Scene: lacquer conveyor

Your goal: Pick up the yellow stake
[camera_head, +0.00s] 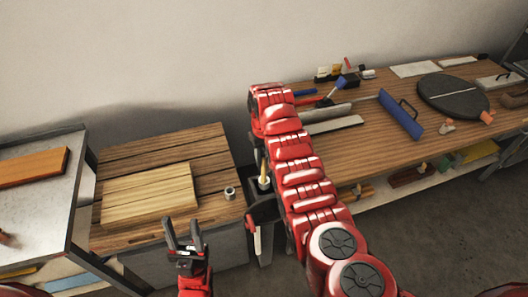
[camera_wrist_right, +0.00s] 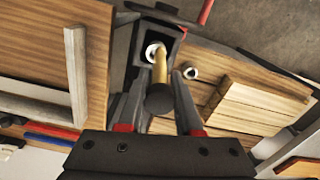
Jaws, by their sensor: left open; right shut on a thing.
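The yellow stake (camera_wrist_right: 159,66) shows in the right wrist view as a yellowish-brown shaft with a dark round end toward the camera. My right gripper (camera_wrist_right: 158,102) is shut on it, with a dark finger on each side. Beyond the stake is a dark box-shaped holder (camera_wrist_right: 143,38) with a pale ring inside; I cannot tell whether the stake is still in it. In the head view my right arm hides much of this spot. My left gripper (camera_head: 182,232) is open and empty, in front of the wooden-topped bench.
The wooden-topped bench (camera_head: 207,150) carries a light board (camera_head: 148,196) and a small metal ring (camera_head: 229,193). A grey table (camera_head: 30,208) with an orange-brown plank (camera_head: 33,167) is at left. A long workbench (camera_head: 370,152) with tools is at right. Grey floor lies in front.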

